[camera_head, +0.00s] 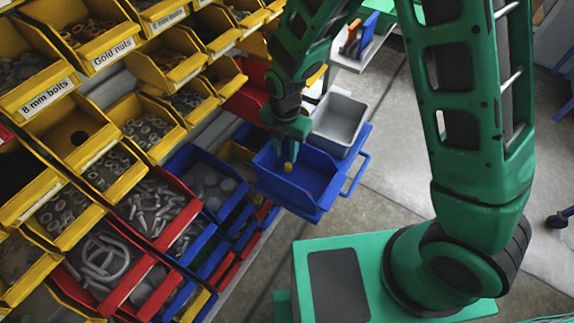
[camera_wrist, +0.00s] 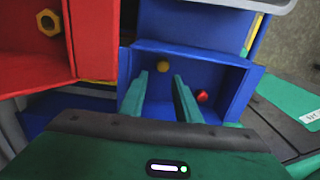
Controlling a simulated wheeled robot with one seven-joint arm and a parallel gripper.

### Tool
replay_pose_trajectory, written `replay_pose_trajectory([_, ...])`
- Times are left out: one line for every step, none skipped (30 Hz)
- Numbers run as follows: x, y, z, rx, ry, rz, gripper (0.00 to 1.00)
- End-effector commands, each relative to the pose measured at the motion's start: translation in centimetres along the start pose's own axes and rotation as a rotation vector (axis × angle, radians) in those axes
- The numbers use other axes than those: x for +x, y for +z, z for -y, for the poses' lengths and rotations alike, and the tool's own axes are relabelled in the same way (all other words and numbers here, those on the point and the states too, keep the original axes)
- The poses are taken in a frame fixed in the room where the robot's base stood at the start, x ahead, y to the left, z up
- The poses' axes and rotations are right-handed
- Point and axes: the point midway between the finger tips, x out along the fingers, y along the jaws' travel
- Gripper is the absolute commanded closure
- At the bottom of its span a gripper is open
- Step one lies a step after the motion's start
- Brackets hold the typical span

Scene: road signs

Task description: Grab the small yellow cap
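The small yellow cap (camera_wrist: 163,66) is a round yellow thing in the blue bin (camera_wrist: 222,66), near its far wall in the wrist view. It also shows in the head view (camera_head: 288,167), just below my gripper (camera_head: 288,148). In the wrist view, my gripper (camera_wrist: 160,82) is open, with its two green fingers apart over the blue bin. The cap shows just beyond the fingertips, in line with the gap between them. I cannot tell how far below the fingertips it lies. Nothing is between the fingers.
A small red round thing (camera_wrist: 202,96) is in the same bin, right of the right finger. A red bin (camera_wrist: 28,72) with a yellow nut (camera_wrist: 49,21) stands close on the left. A grey bin (camera_head: 340,117) is behind the blue bin. Racks of yellow bins (camera_head: 75,130) fill the left side.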

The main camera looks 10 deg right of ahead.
Motion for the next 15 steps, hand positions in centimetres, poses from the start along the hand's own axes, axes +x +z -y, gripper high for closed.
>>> replay_pose_trajectory([0.5, 0.0, 0.1, 0.001, -0.001, 0.0, 0.7])
replay_pose_trajectory([0.7, 0.0, 0.1, 0.001, -0.002, 0.0, 0.7])
replay_pose_trajectory([0.9, 0.0, 0.1, 0.001, -0.001, 0.0, 0.7])
replay_pose_trajectory([1.0, 0.0, 0.1, 0.001, -0.001, 0.0, 0.7])
replay_pose_trajectory([1.1, 0.0, 0.1, 0.002, -0.001, 0.0, 0.7])
replay_pose_trajectory([1.3, 0.1, 0.1, 0.002, -0.001, 0.0, 0.7])
replay_pose_trajectory([1.6, 0.1, 0.1, 0.002, -0.001, 0.001, 0.7])
replay_pose_trajectory([1.8, 0.1, 0.1, 0.002, -0.001, 0.001, 0.7])
replay_pose_trajectory([2.3, 0.2, 0.2, 0.003, -0.003, 0.001, 0.7])
replay_pose_trajectory([2.7, 0.3, 0.3, 0.003, -0.004, 0.001, 0.7])
replay_pose_trajectory([3.1, 0.3, 0.3, 0.003, -0.003, 0.001, 0.7])
replay_pose_trajectory([3.7, 0.4, 0.4, 0.003, -0.004, 0.001, 0.7])
replay_pose_trajectory([4.1, 0.4, 0.4, 0.003, -0.004, 0.0, 0.7])
replay_pose_trajectory([4.5, 0.4, 0.4, 0.002, -0.003, 0.0, 0.7])
replay_pose_trajectory([5.0, 0.4, 0.4, 0.002, -0.003, 0.0, 0.7])
